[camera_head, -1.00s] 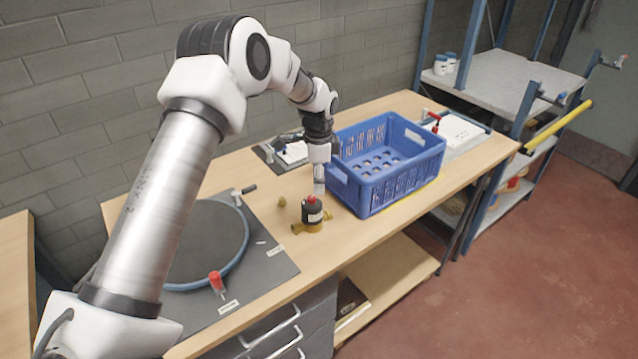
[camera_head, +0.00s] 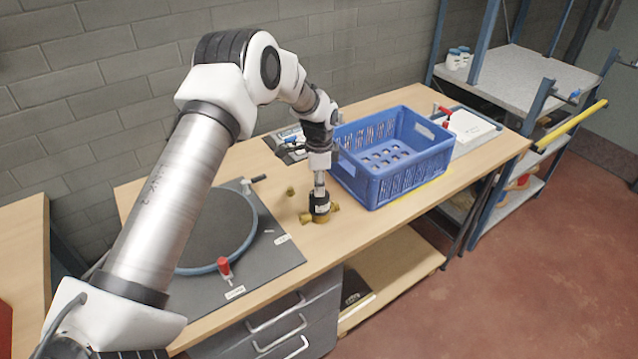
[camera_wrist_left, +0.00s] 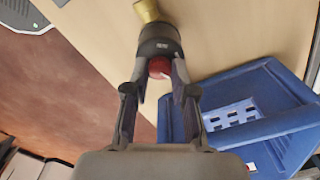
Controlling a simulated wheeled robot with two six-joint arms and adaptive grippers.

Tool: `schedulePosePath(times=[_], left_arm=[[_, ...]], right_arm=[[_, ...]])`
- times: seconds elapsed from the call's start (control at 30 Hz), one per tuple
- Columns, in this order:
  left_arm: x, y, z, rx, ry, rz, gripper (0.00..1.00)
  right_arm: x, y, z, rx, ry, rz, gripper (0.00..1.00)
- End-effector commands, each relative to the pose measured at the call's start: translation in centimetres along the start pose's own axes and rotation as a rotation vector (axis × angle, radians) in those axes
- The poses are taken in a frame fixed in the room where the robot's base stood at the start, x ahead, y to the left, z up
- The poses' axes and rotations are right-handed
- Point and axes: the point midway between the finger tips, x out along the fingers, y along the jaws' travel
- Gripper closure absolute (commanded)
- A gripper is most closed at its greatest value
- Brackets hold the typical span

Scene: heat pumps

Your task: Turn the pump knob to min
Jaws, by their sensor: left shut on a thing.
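The pump (camera_head: 320,207) stands on the wooden table, with a black body and brass fittings at its base. In the left wrist view the pump (camera_wrist_left: 158,38) shows its red knob (camera_wrist_left: 159,67) on the end facing me. My left gripper (camera_wrist_left: 159,72) has its two fingers on either side of the red knob and is shut on it. In the head view the left gripper (camera_head: 319,186) reaches down onto the pump from above and hides the knob. The knob's setting cannot be read. My right gripper is not in view.
A blue crate (camera_head: 405,178) stands close to the right of the pump. A small brass piece (camera_head: 290,191) lies behind it to the left. The table front is clear.

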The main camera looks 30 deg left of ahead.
Motion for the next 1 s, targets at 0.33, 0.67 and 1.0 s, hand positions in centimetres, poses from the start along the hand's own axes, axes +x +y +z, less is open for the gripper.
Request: schedulePosePath(times=[0.33, 0.67, 1.0], left_arm=[[0.1, 0.1, 0.0, -0.152, -0.002, 0.003, 1.0], [0.1, 0.1, 0.0, -0.445, -0.003, 0.003, 1.0], [0.1, 0.1, 0.0, -0.769, -0.002, 0.002, 1.0]], right_arm=[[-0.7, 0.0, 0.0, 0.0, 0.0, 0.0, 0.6], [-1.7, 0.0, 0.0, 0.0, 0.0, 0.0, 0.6], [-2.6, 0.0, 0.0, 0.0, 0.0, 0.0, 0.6]])
